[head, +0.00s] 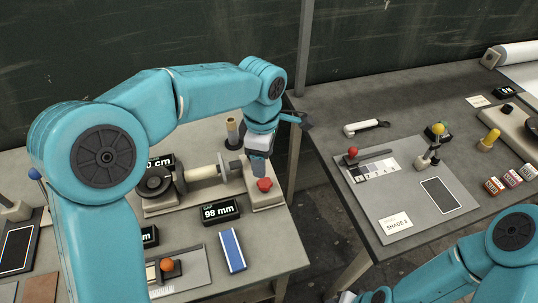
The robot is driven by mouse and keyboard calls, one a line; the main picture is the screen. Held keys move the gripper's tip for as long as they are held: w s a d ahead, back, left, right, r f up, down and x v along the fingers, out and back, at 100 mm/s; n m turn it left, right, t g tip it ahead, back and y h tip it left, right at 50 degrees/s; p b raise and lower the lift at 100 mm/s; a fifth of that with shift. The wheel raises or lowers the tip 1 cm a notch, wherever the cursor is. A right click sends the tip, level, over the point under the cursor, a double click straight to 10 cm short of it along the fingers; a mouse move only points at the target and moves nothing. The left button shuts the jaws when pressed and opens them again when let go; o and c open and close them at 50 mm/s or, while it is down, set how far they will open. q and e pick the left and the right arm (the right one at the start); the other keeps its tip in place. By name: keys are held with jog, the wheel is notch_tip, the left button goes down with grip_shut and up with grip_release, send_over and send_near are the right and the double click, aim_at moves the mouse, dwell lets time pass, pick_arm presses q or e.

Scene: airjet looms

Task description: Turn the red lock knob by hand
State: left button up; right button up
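A red knob (264,184) sits on a light block at the right end of a spindle device (200,172) on the left table. My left gripper (260,167) points down right above the red knob, and its grey body hides the space behind. I cannot tell whether its fingers touch the knob or how far apart they are. My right arm comes in at the bottom right. Its gripper end (346,297) is cut by the bottom edge, so its fingers cannot be made out.
A "98 mm" display (220,212) and a blue-striped block (232,250) lie in front of the device. An orange ball knob (167,265) is nearby. A gap separates the left table from the right table (400,110), which holds a wrench (366,127) and a red-knobbed lever (352,152).

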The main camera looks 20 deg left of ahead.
aim_at(265, 182)
pick_arm(q)
jog(key=shift+s+d+f, duration=0.1)
jog(key=shift+f, duration=0.2)
jog(key=f+b, duration=0.6)
jog(key=shift+s+d+f, duration=0.2)
jog(key=shift+s+f, duration=0.1)
jog(key=shift+f, duration=0.45)
jog(key=shift+w+a+r, duration=0.15)
